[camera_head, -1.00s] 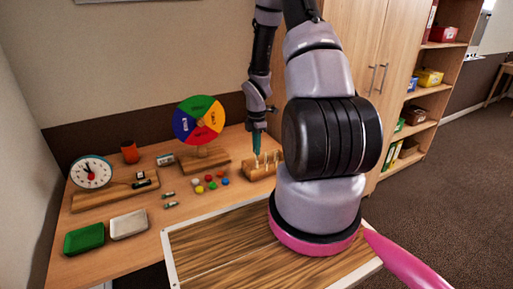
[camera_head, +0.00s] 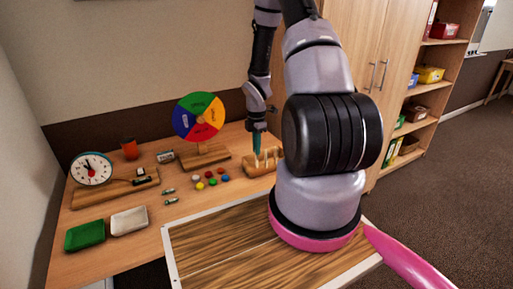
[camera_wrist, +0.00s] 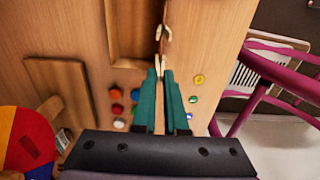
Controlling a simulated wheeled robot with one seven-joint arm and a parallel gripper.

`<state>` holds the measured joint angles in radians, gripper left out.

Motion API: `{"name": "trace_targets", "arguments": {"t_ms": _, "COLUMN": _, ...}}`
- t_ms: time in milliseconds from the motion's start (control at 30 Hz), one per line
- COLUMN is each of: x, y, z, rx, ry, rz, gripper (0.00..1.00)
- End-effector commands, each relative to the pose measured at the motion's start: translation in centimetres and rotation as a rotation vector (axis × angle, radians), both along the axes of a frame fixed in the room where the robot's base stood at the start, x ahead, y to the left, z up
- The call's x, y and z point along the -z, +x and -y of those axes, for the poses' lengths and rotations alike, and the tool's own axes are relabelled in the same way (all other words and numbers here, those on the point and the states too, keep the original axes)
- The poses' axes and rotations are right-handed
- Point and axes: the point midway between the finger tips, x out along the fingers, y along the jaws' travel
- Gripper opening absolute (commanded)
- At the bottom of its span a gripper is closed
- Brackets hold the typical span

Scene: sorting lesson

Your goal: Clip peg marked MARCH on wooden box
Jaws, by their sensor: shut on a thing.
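The wooden box (camera_head: 259,170) stands at the right end of the table in the head view, with pale pegs (camera_head: 267,157) at its top. In the wrist view the wooden box (camera_wrist: 127,35) is at the top, with a pale peg (camera_wrist: 163,33) along its right edge. My gripper (camera_head: 257,147) points down at the box. Its teal fingers (camera_wrist: 160,76) are shut on a pale wooden peg (camera_wrist: 157,72), whose end shows between the tips, close to the box edge. I cannot read any marking on the pegs, and cannot tell whether the held peg touches the box.
Coloured counters (camera_head: 211,182) lie left of the box. Behind them stands a colour wheel (camera_head: 200,116) on a wooden base. A clock (camera_head: 91,168), a green tray (camera_head: 85,236) and a white tray (camera_head: 129,221) are further left. A pink chair (camera_wrist: 262,85) shows in the wrist view.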

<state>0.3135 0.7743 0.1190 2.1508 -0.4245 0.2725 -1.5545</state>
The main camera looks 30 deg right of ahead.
Motion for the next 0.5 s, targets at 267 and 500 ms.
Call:
{"name": "trace_targets", "arguments": {"t_ms": 267, "x": 0.8, "y": 0.0, "z": 0.0, "rx": 0.0, "ry": 0.0, "rz": -0.001, "gripper": 0.0}}
{"name": "trace_targets", "arguments": {"t_ms": 500, "x": 1.4, "y": 0.0, "z": 0.0, "rx": -0.001, "ry": 0.0, "rz": 0.0, "gripper": 0.0}}
